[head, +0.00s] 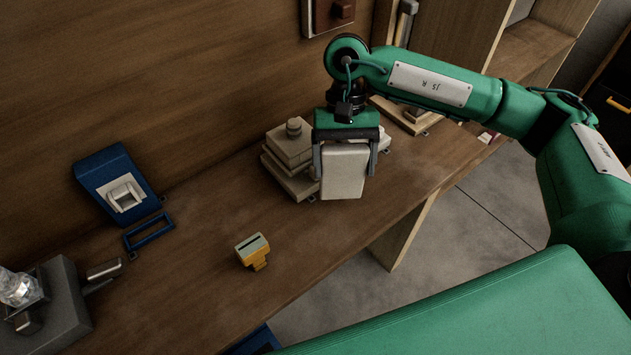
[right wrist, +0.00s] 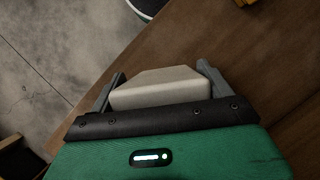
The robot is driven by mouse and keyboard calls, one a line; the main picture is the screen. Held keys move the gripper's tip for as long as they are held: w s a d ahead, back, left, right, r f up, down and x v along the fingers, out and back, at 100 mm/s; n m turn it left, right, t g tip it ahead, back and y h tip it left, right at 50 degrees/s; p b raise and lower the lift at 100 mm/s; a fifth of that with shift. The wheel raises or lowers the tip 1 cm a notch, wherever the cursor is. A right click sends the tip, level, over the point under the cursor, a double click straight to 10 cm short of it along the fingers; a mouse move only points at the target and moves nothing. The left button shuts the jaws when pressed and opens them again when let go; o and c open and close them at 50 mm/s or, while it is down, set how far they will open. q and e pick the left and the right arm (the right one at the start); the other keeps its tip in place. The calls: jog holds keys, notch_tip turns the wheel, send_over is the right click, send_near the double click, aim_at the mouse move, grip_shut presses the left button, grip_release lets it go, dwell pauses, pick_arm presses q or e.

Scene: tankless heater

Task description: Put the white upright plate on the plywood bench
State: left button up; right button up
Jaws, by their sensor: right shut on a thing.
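The white upright plate (head: 344,171) is between the two fingers of my right gripper (head: 345,165). It stands upright in the head view, low over the bench; I cannot tell whether its lower edge touches the wood. The right wrist view shows the plate (right wrist: 168,88) with a finger of the right gripper (right wrist: 160,90) at each side, shut on it. The plywood bench (head: 215,210) runs from lower left to upper right as a brown wooden top against a wooden back wall. My left gripper is not in view.
A stack of pale blocks (head: 286,150) stands close left of the plate. A yellow connector-like piece (head: 253,251), a blue device (head: 118,186) and a grey machine (head: 58,300) are further left. Bare bench lies between the plate and the yellow piece. The front edge drops to a concrete floor.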

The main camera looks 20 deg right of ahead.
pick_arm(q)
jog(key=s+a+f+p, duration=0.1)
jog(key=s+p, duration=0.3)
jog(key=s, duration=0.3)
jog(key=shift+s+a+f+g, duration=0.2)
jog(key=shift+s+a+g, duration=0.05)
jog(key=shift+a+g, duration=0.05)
pick_arm(e)
jog(key=s+a+r+m+t+y, duration=0.1)
jog(key=s+a+m+t+y, duration=0.2)
jog(key=a+m, duration=0.4)
jog(key=s+m+t, duration=0.1)
jog(key=m, duration=0.7)
jog(key=shift+r, duration=0.4)
jog(key=shift+s+a, duration=0.1)
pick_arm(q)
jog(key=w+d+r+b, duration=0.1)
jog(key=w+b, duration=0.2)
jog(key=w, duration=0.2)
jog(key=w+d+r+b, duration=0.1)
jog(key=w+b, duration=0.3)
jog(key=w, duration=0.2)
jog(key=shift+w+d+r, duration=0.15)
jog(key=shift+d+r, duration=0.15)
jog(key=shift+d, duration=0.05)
pick_arm(e)
jog(key=shift+f, duration=3)
